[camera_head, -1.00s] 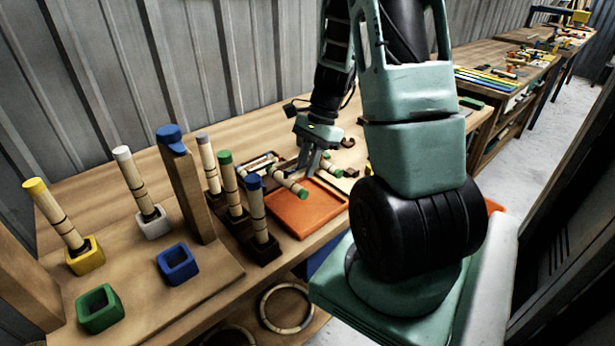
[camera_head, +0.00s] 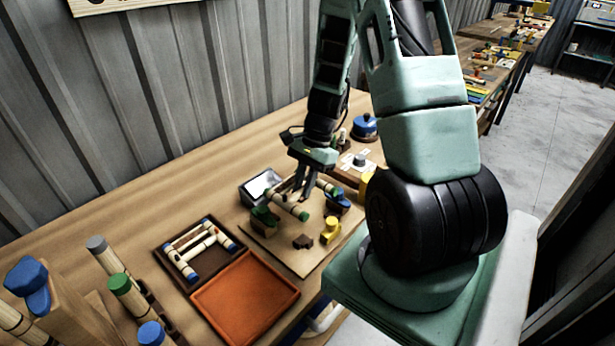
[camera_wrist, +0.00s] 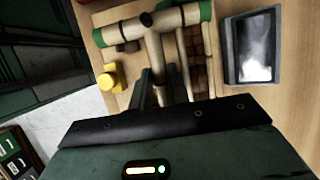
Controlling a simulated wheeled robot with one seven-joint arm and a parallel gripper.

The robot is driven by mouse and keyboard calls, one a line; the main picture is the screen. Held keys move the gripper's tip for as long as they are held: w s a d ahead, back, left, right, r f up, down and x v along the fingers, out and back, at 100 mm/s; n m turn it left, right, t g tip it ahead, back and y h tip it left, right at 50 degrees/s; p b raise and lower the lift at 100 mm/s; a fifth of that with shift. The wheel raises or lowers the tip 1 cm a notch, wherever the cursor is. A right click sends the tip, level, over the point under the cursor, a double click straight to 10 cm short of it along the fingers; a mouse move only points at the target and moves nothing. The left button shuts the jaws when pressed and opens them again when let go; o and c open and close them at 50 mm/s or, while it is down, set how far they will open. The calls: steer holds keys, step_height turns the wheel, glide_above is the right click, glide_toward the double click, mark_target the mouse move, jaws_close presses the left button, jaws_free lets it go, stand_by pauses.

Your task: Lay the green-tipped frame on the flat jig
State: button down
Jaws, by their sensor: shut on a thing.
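The green-tipped frame (camera_head: 288,205) is made of pale rattan poles with green ends. My gripper (camera_head: 304,194) is shut on it, above a flat wooden board (camera_head: 275,245) carrying coloured blocks, which looks like the flat jig. Green (camera_head: 263,217), blue (camera_head: 341,201) and yellow (camera_head: 331,231) blocks stand on the board around the frame. In the wrist view, my gripper (camera_wrist: 163,88) grips a pole of the frame (camera_wrist: 128,32), whose green ends show at both sides. A brown slatted piece lies beyond its poles. I cannot tell whether the frame touches the board.
A dark tray (camera_head: 157,252) holds a blue-tipped frame (camera_head: 190,250). An orange tray (camera_head: 245,335) lies in front of it. A grey-rimmed screen (camera_head: 262,185) is behind the board. A blue-lidded pot (camera_head: 365,126) stands at the back right. Bare table lies at the back left.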

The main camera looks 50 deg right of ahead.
steer(key=shift+d+f, duration=0.15)
steer(key=shift+f, duration=0.1)
step_height(320, 180, down, 7)
steer(key=b, duration=0.6)
steer(key=shift+r, duration=0.2)
steer(key=shift+f, duration=0.15)
stand_by(0.8)
steer(key=c, duration=1.3)
jaws_free()
steer(key=shift+o, duration=0.2)
step_height(320, 180, up, 9)
steer(key=p, duration=0.8)
